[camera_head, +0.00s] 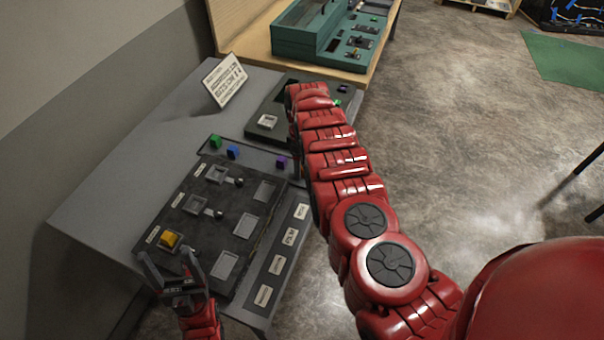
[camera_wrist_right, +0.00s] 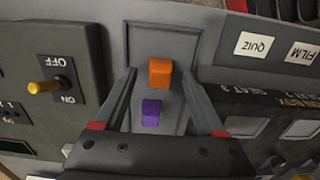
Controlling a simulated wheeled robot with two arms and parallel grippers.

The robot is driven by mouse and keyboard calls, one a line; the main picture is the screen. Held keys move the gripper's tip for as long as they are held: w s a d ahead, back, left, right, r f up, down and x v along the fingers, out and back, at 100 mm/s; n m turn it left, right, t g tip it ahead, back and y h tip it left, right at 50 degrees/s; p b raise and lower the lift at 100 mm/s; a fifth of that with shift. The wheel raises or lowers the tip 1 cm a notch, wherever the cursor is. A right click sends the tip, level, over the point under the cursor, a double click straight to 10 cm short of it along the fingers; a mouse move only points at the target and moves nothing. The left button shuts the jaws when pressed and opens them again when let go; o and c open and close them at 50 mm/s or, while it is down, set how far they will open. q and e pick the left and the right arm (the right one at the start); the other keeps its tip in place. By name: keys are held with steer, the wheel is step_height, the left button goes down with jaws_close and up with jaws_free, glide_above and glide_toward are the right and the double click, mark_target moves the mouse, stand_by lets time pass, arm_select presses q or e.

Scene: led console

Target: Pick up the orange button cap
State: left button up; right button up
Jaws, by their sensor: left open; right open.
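The orange button cap (camera_wrist_right: 160,72) sits in a grey tray (camera_wrist_right: 160,37) in the right wrist view, with a purple cap (camera_wrist_right: 151,112) just below it. My right gripper (camera_wrist_right: 160,78) is open, with one finger on each side of the orange cap and visible gaps between. Whether the fingers are down at cap height is hard to tell. In the head view my right arm hides the orange cap and most of that gripper; the purple cap (camera_head: 282,162) shows beside it. My left gripper (camera_head: 168,262) is open at the panel's lower left, near a yellow cap (camera_head: 170,239).
A dark console panel (camera_head: 232,193) has several square sockets and labels. A sign (camera_head: 225,80) stands behind. A switch box (camera_wrist_right: 47,85) flanks the tray in the wrist view.

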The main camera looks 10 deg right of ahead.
steer(key=shift+s+r, duration=0.1)
steer(key=shift+c, duration=1.4)
jaws_close()
